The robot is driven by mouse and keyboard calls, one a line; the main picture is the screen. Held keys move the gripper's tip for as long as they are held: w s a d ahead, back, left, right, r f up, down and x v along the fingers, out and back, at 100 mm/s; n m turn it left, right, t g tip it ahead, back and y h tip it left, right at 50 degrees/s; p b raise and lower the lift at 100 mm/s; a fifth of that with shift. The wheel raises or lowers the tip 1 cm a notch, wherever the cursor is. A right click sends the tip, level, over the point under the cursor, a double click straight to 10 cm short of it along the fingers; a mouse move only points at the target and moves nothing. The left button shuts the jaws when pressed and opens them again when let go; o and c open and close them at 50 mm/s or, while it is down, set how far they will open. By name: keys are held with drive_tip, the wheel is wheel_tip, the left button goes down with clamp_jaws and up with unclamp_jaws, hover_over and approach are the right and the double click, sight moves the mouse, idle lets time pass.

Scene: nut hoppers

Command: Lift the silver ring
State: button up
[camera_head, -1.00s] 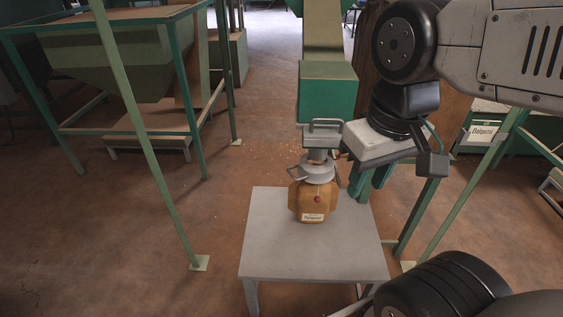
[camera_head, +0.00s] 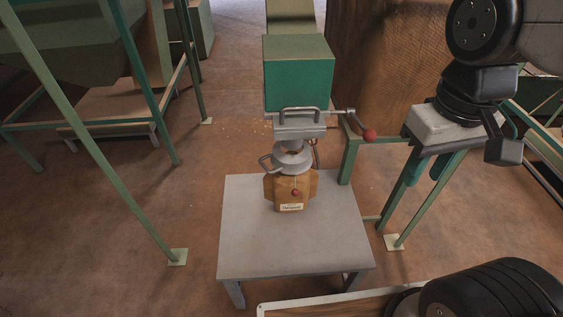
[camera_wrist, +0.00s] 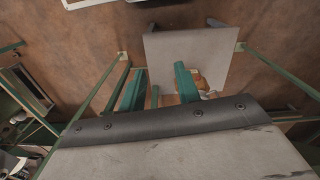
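The silver ring (camera_head: 292,160) is a grey metal collar with side handles. It sits around the neck of a brown bag (camera_head: 291,184) under the spout of a green hopper box (camera_head: 299,82). The bag has a red tag and a pale label and stands on a grey table (camera_head: 260,245). My gripper (camera_head: 424,181) is to the right of the ring, apart from it, with its teal fingers pointing down. In the wrist view my gripper (camera_wrist: 160,67) shows a gap between its fingers and nothing in it.
A lever with a red knob (camera_head: 369,136) sticks out to the right of the spout, between ring and gripper. A green stand (camera_head: 346,160) rises behind the table's right side. Green frame legs (camera_head: 130,190) stand at left. The table top around the bag is mostly clear.

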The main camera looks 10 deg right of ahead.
drive_tip(key=w+a+f+n+g+h, duration=0.3)
drive_tip(key=w+a+f+n+h, duration=0.15)
drive_tip(key=w+f+h, duration=0.45)
drive_tip(key=n+t+y, duration=0.2)
drive_tip(key=n+t, duration=0.6)
drive_tip(key=t, duration=1.2)
approach(265, 166)
drive_tip(key=w, duration=0.3)
drive_tip(key=x, duration=0.5)
drive_tip(key=d+x, duration=0.1)
drive_tip(key=x, duration=0.1)
drive_tip(key=shift+w+f, duration=0.1)
drive_tip(key=shift+f, duration=0.15)
drive_tip(key=shift+c, duration=0.3)
